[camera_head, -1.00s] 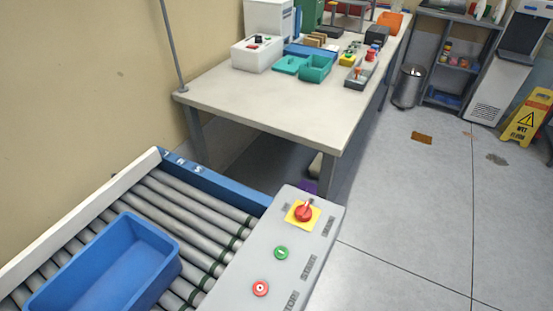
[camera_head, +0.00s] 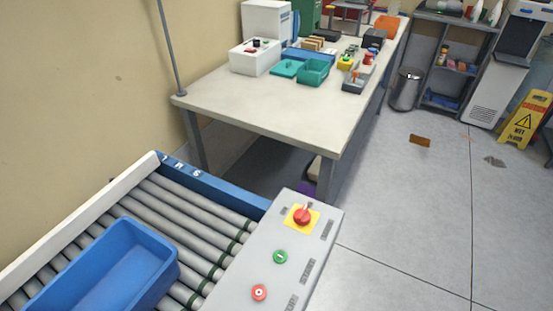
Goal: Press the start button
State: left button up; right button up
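The green start button (camera_head: 280,257) is on the sloped grey control panel (camera_head: 263,242) at the bottom middle of the head view. A red stop button (camera_head: 259,293) is below it on the panel. Printed labels run along the panel's right side, too small to read surely. Neither of my grippers is in view, and nothing covers the buttons.
A roller conveyor (camera_head: 196,214) with a blue bin (camera_head: 112,272) lies left of the panel. A worktable (camera_head: 250,104) with boxes and small trays stands behind. Open floor (camera_head: 420,220) lies to the right, with a yellow wet-floor sign (camera_head: 525,122) and a trash can (camera_head: 407,90) farther back.

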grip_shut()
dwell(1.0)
